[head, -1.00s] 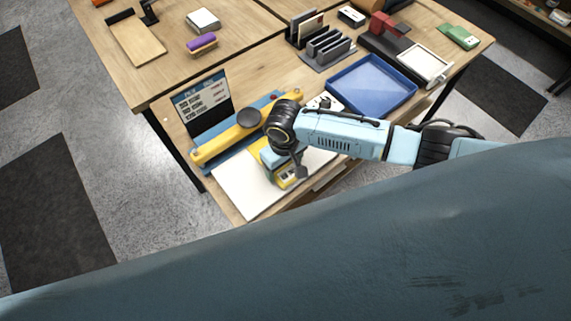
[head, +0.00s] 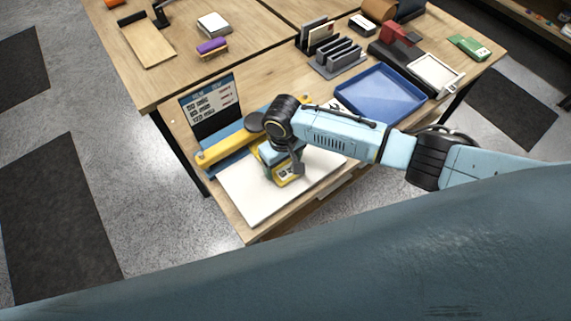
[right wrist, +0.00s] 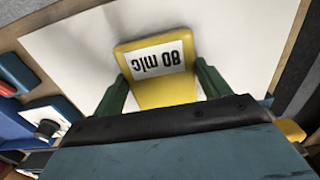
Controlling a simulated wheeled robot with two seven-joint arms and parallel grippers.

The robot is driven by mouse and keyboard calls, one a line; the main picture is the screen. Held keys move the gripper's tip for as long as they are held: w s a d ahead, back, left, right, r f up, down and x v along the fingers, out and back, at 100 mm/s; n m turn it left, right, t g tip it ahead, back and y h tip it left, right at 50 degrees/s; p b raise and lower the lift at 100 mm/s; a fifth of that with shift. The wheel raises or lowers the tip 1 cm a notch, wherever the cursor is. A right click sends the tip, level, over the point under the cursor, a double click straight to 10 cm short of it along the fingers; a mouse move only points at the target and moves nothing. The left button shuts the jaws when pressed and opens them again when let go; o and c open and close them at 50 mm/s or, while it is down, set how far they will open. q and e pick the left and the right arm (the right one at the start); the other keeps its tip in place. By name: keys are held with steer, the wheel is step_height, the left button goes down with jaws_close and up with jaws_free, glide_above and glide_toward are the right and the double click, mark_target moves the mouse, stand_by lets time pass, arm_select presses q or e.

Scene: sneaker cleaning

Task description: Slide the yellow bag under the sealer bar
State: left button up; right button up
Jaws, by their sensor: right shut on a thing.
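The yellow bag (head: 287,179) has a white label and is over the white mat (head: 244,193), beside the sealer's front edge. My right gripper (head: 284,166) is shut on it from above. In the right wrist view, the yellow bag (right wrist: 165,93) sits between the two green fingers of my right gripper (right wrist: 160,88), with its "80 mic" label showing. The sealer bar (head: 224,149) is yellow, on a blue sealer with a round dark knob (head: 257,122). I cannot tell whether any of the bag is under the bar. My left gripper is not in view.
A dark sign (head: 211,104) listing mic values stands behind the sealer. A blue tray (head: 382,97) lies to the right, with a grey rack (head: 338,58) behind it. A purple-topped brush (head: 212,47) is further back. The mat's front left part is clear.

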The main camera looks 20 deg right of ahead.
steer(key=shift+w+a, duration=0.15)
steer(key=shift+w, duration=0.25)
steer(key=shift+w+a+b, duration=0.15)
steer(key=shift+w+b, duration=0.25)
steer(key=shift+p, duration=0.4)
steer(key=o, duration=1)
steer(key=shift+o, duration=0.2)
step_height(320, 180, up, 13)
steer(key=p, duration=0.1)
steer(key=shift+r, duration=0.2)
steer(key=shift+s, duration=0.1)
